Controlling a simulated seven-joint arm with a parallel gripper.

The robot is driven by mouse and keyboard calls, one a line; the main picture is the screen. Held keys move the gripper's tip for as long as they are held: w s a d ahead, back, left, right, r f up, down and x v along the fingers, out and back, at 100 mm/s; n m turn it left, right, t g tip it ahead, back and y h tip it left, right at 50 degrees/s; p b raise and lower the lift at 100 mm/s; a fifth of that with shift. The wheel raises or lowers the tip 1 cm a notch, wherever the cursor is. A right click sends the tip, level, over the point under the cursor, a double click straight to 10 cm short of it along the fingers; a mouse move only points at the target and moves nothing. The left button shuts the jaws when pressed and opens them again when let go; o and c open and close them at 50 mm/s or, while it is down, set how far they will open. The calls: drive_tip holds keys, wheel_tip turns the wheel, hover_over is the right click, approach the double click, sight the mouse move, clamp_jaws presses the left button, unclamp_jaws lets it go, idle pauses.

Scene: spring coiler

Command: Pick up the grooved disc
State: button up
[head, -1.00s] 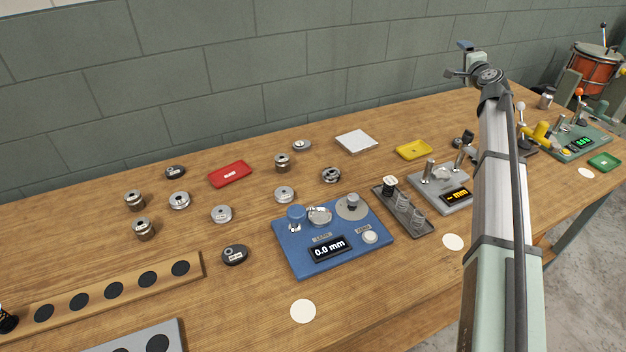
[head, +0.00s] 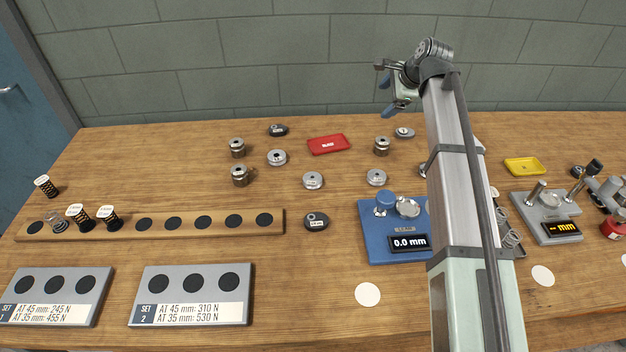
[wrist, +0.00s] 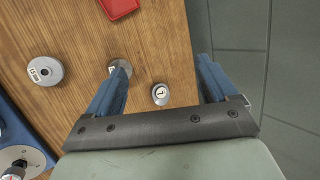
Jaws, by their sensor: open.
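Several small silver discs and spools lie on the bench, and I cannot tell for certain which is the grooved disc. In the head view a small silver disc (head: 405,132) sits near the wall; it also shows between my fingers in the wrist view (wrist: 160,94). A spool-like piece (head: 381,145) stands left of it, partly behind one finger in the wrist view (wrist: 122,66). Another silver disc (head: 377,177) lies nearer the front. More discs (head: 277,157) (head: 313,180) lie further left. My gripper (head: 388,96) is open and empty, raised above the bench near the wall.
A red tray (head: 328,144) lies left of the spool. A blue gauge (head: 380,249) reading 0.0 mm stands in front, partly hidden by my arm. A yellow tray (head: 524,167) is right.

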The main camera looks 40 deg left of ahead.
drive_tip(key=s+a+f+m+g+h, duration=0.1)
drive_tip(key=s+a+g+h, duration=0.3)
drive_tip(key=s, duration=0.8)
drive_tip(key=m+t+h, duration=0.2)
drive_tip(key=h, duration=0.1)
hover_over(312, 177)
drive_tip(key=f, duration=0.1)
wheel_tip(312, 177, down, 13)
drive_tip(key=shift+f, duration=0.1)
drive_tip(key=shift+c, duration=0.2)
drive_tip(key=c, duration=1.3)
drive_tip(key=shift+c, duration=0.2)
